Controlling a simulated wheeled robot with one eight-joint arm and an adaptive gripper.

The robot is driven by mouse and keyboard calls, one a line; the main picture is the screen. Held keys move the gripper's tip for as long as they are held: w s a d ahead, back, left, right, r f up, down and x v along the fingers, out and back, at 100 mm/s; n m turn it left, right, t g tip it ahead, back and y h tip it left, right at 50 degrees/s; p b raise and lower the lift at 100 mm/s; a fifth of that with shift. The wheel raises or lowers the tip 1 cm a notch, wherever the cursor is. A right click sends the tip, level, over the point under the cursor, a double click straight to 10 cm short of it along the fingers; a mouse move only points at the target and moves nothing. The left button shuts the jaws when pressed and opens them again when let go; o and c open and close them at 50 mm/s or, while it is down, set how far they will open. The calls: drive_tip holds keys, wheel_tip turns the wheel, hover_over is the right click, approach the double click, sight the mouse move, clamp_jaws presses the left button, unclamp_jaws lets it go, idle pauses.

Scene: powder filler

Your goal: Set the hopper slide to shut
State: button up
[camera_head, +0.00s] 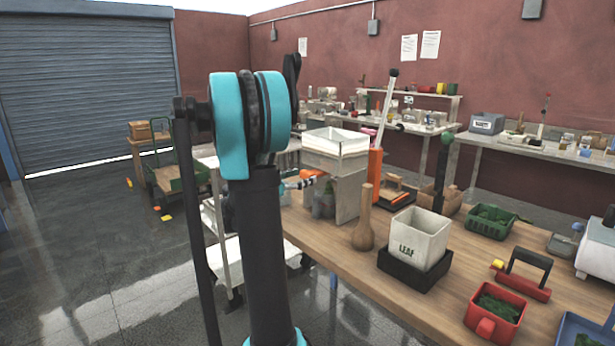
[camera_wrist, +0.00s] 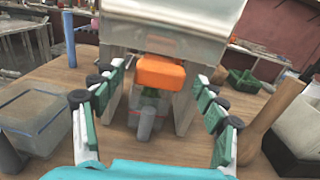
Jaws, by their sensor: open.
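The hopper (camera_head: 335,145) is a pale, open-topped box on a grey stand at the back of the wooden bench. It also fills the top of the wrist view (camera_wrist: 175,35). The slide's orange handle (camera_wrist: 160,71) sticks out toward me below the hopper, and I cannot tell how far the slide is drawn out. It shows partly in the head view (camera_head: 312,174), behind my gripper (camera_head: 291,185). In the wrist view my gripper's green-padded fingers are open, one on each side of the handle, with visible gaps. A grey-green container (camera_wrist: 146,118) stands under the hopper.
A wooden pestle-shaped object (camera_head: 366,225) stands right of the hopper, near a white LEAF bin (camera_head: 418,238) on a black base. An orange post (camera_head: 374,175) with a pale lever rises behind. A clear tub (camera_wrist: 30,118) lies left in the wrist view.

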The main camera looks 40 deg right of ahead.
drive_tip(key=a, duration=0.8)
drive_tip(key=shift+s+a, duration=0.35)
drive_tip(key=shift+f, duration=0.1)
